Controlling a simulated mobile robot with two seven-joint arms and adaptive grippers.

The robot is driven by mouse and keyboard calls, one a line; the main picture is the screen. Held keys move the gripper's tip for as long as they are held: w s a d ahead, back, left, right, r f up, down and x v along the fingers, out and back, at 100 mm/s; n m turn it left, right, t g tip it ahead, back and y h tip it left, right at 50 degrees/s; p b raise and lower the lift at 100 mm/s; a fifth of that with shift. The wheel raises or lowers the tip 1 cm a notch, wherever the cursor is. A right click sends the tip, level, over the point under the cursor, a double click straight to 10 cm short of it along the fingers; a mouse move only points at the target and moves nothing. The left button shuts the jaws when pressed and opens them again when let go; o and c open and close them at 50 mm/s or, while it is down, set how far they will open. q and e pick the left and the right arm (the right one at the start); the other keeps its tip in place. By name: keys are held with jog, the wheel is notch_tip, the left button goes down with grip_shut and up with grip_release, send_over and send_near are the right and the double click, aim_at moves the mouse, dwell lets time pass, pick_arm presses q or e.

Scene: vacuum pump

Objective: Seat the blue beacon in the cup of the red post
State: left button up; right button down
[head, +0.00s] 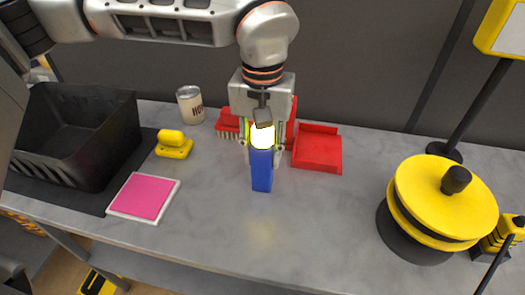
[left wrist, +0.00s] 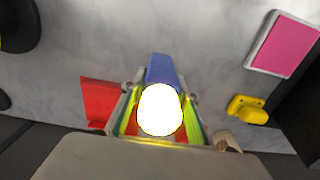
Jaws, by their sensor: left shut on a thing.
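The blue beacon (head: 262,172) has a blue body and a glowing white dome, and hangs upright or nearly so over the middle of the table. My left gripper (head: 263,150) points down and is shut around it near the dome. In the left wrist view the glare of the beacon (left wrist: 160,108) hides the fingertip contact, and its blue body shows beyond the dome. Whether its lower end touches the table I cannot tell. My right gripper is not in view.
Left are a can (head: 190,104), a yellow object (head: 174,146), a pink-topped tile (head: 144,197) and a black crate (head: 108,155). A yellow round object (head: 430,200) stands right. The grey table (head: 330,215) is clear in front.

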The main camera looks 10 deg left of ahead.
pick_arm(q)
jog(key=shift+f, duration=0.15)
jog(key=o, duration=1.3)
